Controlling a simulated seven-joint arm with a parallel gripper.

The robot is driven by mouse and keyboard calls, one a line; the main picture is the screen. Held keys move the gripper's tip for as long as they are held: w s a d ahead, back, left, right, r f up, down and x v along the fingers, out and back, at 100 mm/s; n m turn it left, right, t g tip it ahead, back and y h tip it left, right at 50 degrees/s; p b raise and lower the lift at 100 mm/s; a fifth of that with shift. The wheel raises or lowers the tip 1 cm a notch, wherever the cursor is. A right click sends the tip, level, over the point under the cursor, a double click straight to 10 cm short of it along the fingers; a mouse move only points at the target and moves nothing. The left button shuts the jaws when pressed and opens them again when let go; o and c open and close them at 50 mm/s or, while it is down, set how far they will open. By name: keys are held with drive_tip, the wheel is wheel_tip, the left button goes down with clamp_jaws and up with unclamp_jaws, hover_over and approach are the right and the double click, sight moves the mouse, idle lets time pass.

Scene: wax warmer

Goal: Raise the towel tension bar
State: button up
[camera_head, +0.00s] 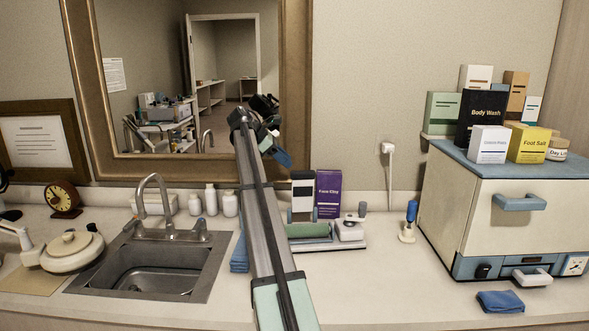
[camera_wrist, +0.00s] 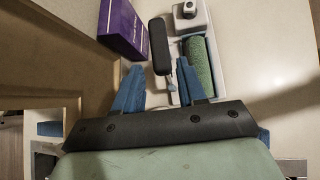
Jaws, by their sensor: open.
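A small white machine with a green roll (camera_head: 308,230) stands on the counter, right of my arm. A dark block with a pale face (camera_head: 302,188) stands behind the roll. In the wrist view, a black rounded bar (camera_wrist: 159,46), perhaps the towel tension bar, lies beside the green roll (camera_wrist: 200,66). My gripper (camera_wrist: 158,80) is open with blue fingers apart. The near end of the black bar shows between and beyond the fingertips; I cannot tell whether they touch. In the head view my gripper (camera_head: 283,158) is high in front of the mirror, fingers only partly visible.
A purple box (camera_head: 328,194) stands close behind the machine. A sink (camera_head: 150,268) lies to the left. A blue-handled tool (camera_head: 410,220) and a cabinet (camera_head: 480,215) topped with boxes are to the right. The counter before the machine is clear.

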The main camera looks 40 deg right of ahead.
drive_tip(key=shift+v, duration=2.15)
drive_tip(key=shift+f, duration=0.1)
